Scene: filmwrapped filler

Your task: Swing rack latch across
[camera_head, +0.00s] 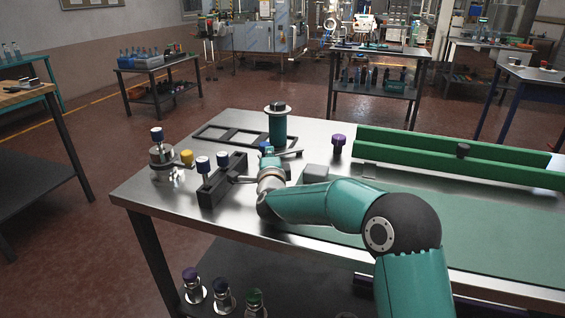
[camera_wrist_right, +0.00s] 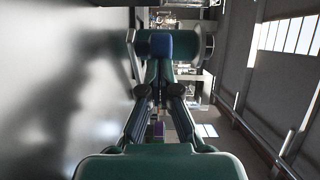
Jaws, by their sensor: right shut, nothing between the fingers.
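My right gripper (camera_head: 267,153) reaches over the table from the right, shut and empty, with its fingers pointing to the back. Its fingers also show in the right wrist view (camera_wrist_right: 160,72), close together. A blue piece (camera_head: 266,146) is just ahead of the fingertips; it shows in the wrist view (camera_wrist_right: 156,43) in front of a green cylinder (camera_head: 278,127). I cannot tell whether the fingers touch it. A dark bar (camera_head: 289,153) lies beside the cylinder's base; it may be the latch. My left gripper is not in view.
A metal fixture (camera_head: 162,162) with a blue cap and a yellow knob stands at the table's left. A flat black frame (camera_head: 231,137) lies behind the rack. A purple-capped item (camera_head: 338,145) and a long green trough (camera_head: 448,151) are to the right.

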